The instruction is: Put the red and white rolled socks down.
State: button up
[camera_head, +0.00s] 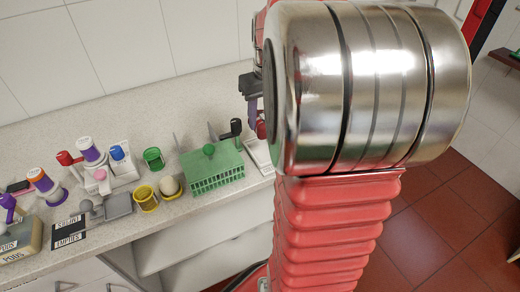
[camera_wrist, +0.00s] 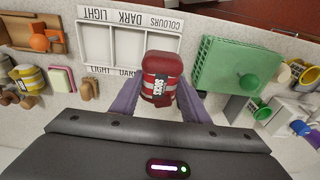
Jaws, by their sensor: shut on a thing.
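The red and white rolled socks (camera_wrist: 162,68), with a dark "SOCKS" label, are between the two purple fingers of my gripper (camera_wrist: 158,92) in the wrist view. My gripper is shut on them. In the head view a bit of red (camera_head: 261,129) shows by a purple finger, mostly hidden behind my arm. A white sorting tray (camera_wrist: 95,45) with compartments marked LIGHT, DARK and COLOURS lies beyond the socks in the wrist view. The socks overlap its near right part in the picture. I cannot tell their height above the counter.
A green rack (camera_wrist: 225,65) stands right of the tray; it also shows in the head view (camera_head: 215,180). A yellow-striped mug (camera_wrist: 28,78), a sponge (camera_wrist: 61,80) and a wooden holder (camera_wrist: 30,35) are to the left. Several bottles and cups crowd the counter's left in the head view.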

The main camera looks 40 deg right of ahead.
jog(key=shift+f, duration=2.7)
jog(key=shift+f, duration=1.9)
jog(key=o, duration=1.2)
jog(key=r, duration=0.4)
jog(key=s+r, duration=0.1)
jog(key=r, duration=0.7)
jog(key=shift+s+a, duration=0.15)
jog(key=shift+s, duration=0.1)
jog(key=shift+a, duration=0.1)
